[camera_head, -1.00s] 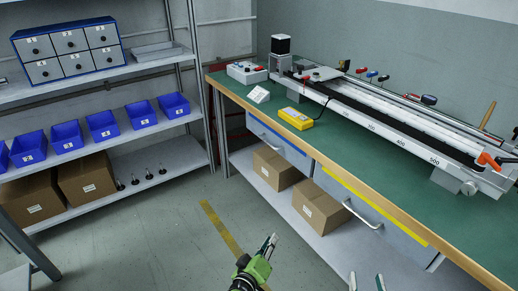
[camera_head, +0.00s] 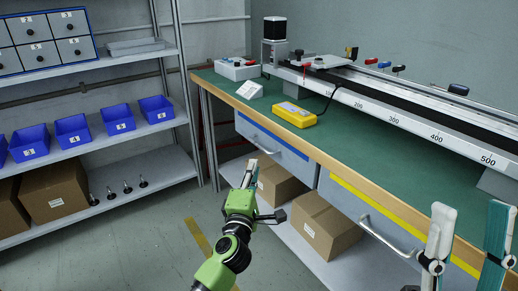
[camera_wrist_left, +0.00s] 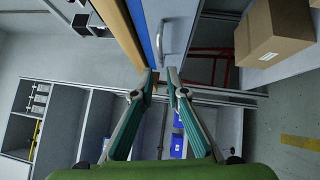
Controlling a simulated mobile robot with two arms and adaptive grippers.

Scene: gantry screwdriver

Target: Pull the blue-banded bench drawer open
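The blue-banded drawer (camera_head: 290,162) is under the bench's left part, its grey front close under the bench edge, and it looks shut. Its curved metal handle (camera_wrist_left: 164,42) is just beyond my left fingertips in the left wrist view, beside the blue band (camera_wrist_left: 154,24). My left gripper (camera_head: 250,168) is in front of this drawer, its fingers pointing at the handle. In the left wrist view, the left gripper's fingertips (camera_wrist_left: 161,74) are apart with nothing clearly between them; contact with the handle cannot be told. My right gripper (camera_head: 468,240) is open and empty at the lower right.
The yellow-banded drawer (camera_head: 350,200) with its handle (camera_head: 388,238) is to the right. Cardboard boxes (camera_head: 325,227) stand on the shelf below the drawers. A yellow device (camera_head: 293,115) lies on the green bench top (camera_head: 350,140). Shelving with blue bins (camera_head: 73,130) stands left. Floor between is free.

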